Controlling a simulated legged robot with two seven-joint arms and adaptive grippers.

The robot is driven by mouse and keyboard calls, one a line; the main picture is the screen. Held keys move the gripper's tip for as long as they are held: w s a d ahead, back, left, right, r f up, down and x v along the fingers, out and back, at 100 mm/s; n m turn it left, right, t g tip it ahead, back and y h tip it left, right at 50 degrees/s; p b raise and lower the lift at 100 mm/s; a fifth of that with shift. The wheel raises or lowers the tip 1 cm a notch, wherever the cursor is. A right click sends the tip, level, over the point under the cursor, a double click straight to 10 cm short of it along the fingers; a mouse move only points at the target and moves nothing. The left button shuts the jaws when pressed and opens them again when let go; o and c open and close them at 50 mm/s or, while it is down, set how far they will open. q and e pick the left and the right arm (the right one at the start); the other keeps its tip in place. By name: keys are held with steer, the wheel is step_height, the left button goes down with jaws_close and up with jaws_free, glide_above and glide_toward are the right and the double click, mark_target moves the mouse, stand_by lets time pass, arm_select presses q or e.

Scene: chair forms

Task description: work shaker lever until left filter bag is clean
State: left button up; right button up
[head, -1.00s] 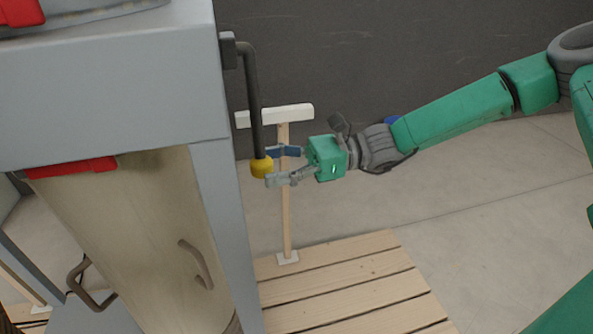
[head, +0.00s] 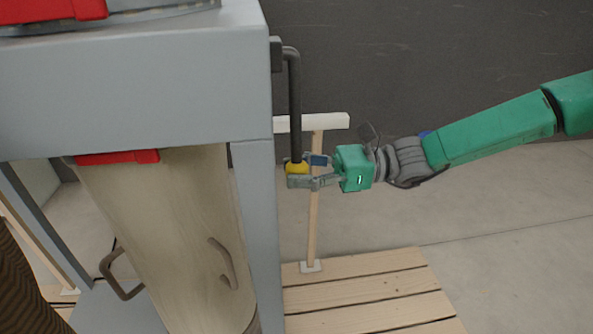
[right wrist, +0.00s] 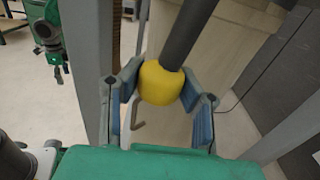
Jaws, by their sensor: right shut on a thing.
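The shaker lever (head: 295,105) is a dark bent rod on the side of a grey housing, hanging nearly straight down to a yellow knob (head: 296,168). My right gripper (head: 308,172) is shut on this knob from the right; a finger partly covers it. In the right wrist view the knob (right wrist: 161,84) sits between the two blue-padded fingers. A large pale beige cylinder (head: 165,230) hangs under the housing beside a red clamp; I cannot tell whether it is the left filter bag.
The grey housing (head: 130,100) and its upright leg (head: 258,220) stand just left of the knob. A wooden post with a white crossbar (head: 335,122) stands close behind my gripper. A slatted wooden pallet (head: 360,290) lies below. Floor at the right is open.

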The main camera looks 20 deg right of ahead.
steer(key=o, duration=0.5)
steer(key=shift+w, duration=0.1)
steer(key=s, duration=0.1)
steer(key=s+a+r+p, duration=0.1)
steer(key=s, duration=0.1)
steer(key=s+p, duration=0.1)
steer(key=s, duration=0.1)
steer(key=shift+s+a+r, duration=0.15)
steer(key=shift+r, duration=0.25)
